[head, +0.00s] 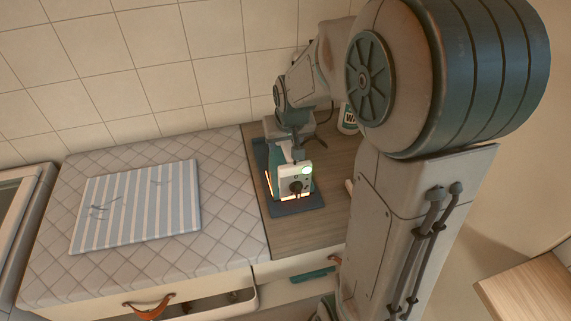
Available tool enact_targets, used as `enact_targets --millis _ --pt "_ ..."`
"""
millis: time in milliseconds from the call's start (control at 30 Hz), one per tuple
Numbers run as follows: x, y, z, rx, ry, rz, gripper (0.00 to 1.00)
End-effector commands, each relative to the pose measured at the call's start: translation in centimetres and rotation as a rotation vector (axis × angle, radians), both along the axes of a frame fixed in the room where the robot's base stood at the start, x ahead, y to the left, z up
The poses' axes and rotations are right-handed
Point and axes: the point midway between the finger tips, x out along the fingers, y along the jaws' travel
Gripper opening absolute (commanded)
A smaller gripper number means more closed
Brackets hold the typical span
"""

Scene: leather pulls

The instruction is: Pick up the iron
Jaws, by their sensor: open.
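My gripper (292,183) reaches down over a dark mat (298,208) on the wooden part of the counter. It is open, and its fingertips are hard to make out. I cannot pick out the iron for sure. A teal shape shows close around the gripper above the mat, and the gripper and arm cover most of that spot. I cannot tell whether the gripper touches anything there.
A quilted pad (226,228) covers the counter's left part, with a blue-and-white striped cloth (140,212) lying flat on it. A white bottle (348,120) stands behind at the right. Below are drawer fronts; one has a brown leather pull (148,307). A tiled wall closes the back.

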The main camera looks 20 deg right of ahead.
Motion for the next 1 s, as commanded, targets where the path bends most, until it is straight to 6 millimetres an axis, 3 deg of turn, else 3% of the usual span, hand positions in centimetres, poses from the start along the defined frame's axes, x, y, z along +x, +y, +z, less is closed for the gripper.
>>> enact_targets --millis 300,467,500,1000 --pt "0.13 0.02 -0.40 0.000 0.001 0.000 0.48" --pt "0.13 0.02 -0.38 0.000 0.000 0.001 0.04" --pt "0.13 0.02 -0.38 0.000 0.000 0.001 0.00" --pt "0.13 0.03 -0.35 0.000 0.000 0.001 0.00"
